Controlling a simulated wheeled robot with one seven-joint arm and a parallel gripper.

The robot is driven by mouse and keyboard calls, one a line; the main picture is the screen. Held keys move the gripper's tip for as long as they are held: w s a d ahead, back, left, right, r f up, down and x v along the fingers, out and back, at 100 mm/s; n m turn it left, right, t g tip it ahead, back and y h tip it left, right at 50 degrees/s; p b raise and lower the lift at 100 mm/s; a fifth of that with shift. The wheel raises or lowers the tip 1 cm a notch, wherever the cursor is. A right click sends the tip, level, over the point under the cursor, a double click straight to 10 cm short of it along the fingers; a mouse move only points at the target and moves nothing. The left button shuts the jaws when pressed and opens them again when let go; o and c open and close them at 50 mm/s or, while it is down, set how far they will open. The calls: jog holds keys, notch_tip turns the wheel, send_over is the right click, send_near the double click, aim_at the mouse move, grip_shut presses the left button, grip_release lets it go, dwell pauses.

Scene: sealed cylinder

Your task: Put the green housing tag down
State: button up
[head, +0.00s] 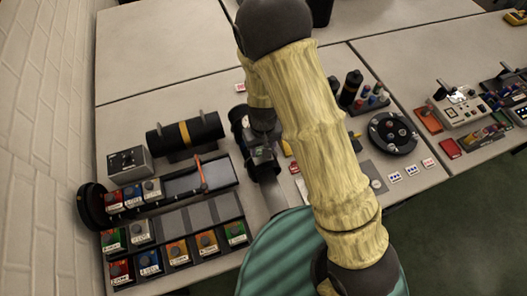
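My gripper (262,164) is a dark shape beside the right edge of the tag rack, partly covered by my own arm. I see it from above and cannot make out its fingertips or whether they hold something. A small green patch shows on it, too small to identify. I cannot tell which, if either, is the housing tag.
Red, blue and orange tags fill other rack slots; several grey slots are bare. A black cylinder (208,129) with a yellow band lies behind the rack, next to a grey box (129,165). A round black plate (394,134) lies to the right. The back tabletop (160,60) is clear.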

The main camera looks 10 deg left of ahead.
notch_tip(320, 180, down, 4)
jog(key=shift+w+r+p, duration=0.1)
jog(key=shift+r+p, duration=0.15)
jog(key=shift+p, duration=0.1)
jog(key=shift+s, duration=0.2)
jog(key=shift+w+f, duration=0.1)
jog(key=shift+f, duration=0.05)
jog(key=o, duration=0.9)
jog(key=shift+o, duration=0.2)
notch_tip(320, 180, up, 12)
jog(key=b, duration=0.2)
jog(key=shift+r+b, duration=0.2)
jog(key=shift+b, duration=0.15)
